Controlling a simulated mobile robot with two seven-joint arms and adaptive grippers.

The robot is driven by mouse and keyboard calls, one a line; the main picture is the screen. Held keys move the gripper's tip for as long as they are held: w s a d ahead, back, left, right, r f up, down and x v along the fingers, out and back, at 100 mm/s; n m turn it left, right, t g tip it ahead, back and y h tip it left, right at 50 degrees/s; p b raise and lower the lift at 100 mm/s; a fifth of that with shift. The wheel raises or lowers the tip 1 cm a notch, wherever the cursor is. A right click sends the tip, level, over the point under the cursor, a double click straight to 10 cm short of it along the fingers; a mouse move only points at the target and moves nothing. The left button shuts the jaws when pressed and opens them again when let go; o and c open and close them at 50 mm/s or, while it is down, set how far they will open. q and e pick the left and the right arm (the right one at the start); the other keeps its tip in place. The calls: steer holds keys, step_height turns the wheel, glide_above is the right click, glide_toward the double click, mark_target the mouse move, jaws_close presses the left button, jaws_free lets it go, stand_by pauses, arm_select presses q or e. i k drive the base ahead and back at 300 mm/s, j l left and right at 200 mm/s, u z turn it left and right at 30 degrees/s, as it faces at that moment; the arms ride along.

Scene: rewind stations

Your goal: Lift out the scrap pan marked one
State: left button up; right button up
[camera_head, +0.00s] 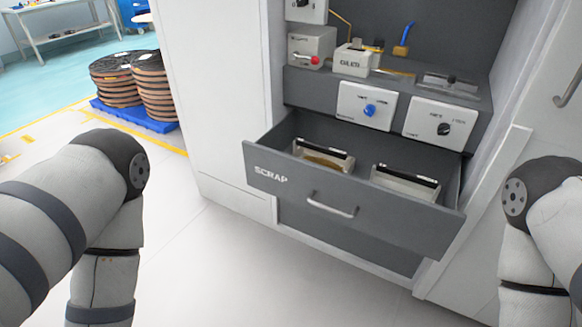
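The grey drawer marked SCRAP (300,190) is pulled open at the front of the cabinet. Two metal pans sit inside it, side by side. The left pan (324,158) has a brownish-yellow inside, and the right pan (405,183) shows a dark edge along its back. I cannot read a number on either pan, and the drawer front hides their lower parts. My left arm is at the left and my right arm at the right edge. Both bend down out of the picture, so neither gripper shows.
The drawer handle (331,204) sticks out in front. Clear floor (240,270) lies in front. Stacked reels (135,79) stand on a blue pallet at the left.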

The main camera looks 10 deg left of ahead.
mark_target(330, 158)
steer(key=i+l+u, duration=0.45)
steer(key=l+u, duration=0.25)
steer(key=l, duration=0.15)
steer(key=i+l+u, duration=0.2)
steer(key=l, duration=0.15)
